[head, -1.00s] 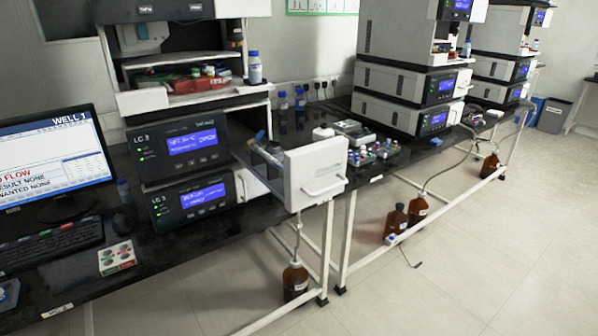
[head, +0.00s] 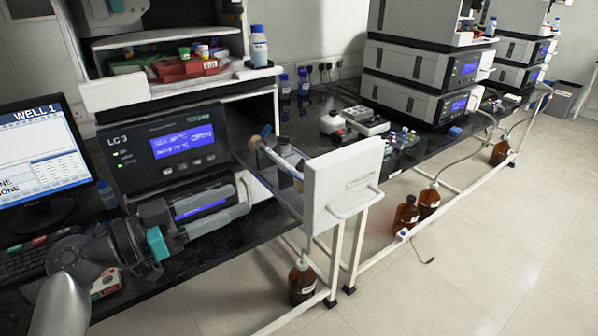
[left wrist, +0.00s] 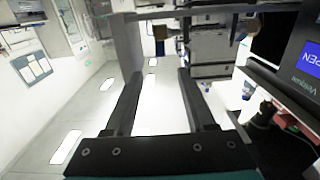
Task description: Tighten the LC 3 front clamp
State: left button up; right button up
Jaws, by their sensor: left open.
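The LC 3 unit (head: 150,150) has its side drawer pulled out to the right, ending in a white front panel (head: 345,185) with a handle. A pale column (head: 278,163) lies in the drawer, with tan fittings at its ends. The front clamp near the panel is too small and partly hidden to read as loose or tight. My left gripper (head: 240,203) is open and empty, in front of the lower LC 3 module and left of the drawer. In the left wrist view its two fingers (left wrist: 160,76) are apart with nothing between them. My right gripper is not in view.
A monitor (head: 40,155) and keyboard stand on the left. A blue-capped bottle (head: 259,45) stands on the shelf above LC 3. Brown bottles (head: 302,282) stand low by the bench frame. Open floor (head: 480,260) lies at the right.

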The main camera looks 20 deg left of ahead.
pick_arm(q)
send_near(296, 175)
jog(key=w+d, duration=0.2)
jog(key=x, duration=0.1)
jog(key=p+x, duration=0.1)
jog(key=x, duration=0.3)
jog(key=shift+w+d+r, duration=0.15)
jog(key=shift+d+r, duration=0.15)
jog(key=shift+w+d, duration=0.4)
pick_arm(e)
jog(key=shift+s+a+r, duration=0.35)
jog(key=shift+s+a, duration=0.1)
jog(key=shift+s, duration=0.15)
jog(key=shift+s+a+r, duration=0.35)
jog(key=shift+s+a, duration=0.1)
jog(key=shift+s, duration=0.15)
pick_arm(q)
jog(key=shift+c, duration=1.3)
grip_shut()
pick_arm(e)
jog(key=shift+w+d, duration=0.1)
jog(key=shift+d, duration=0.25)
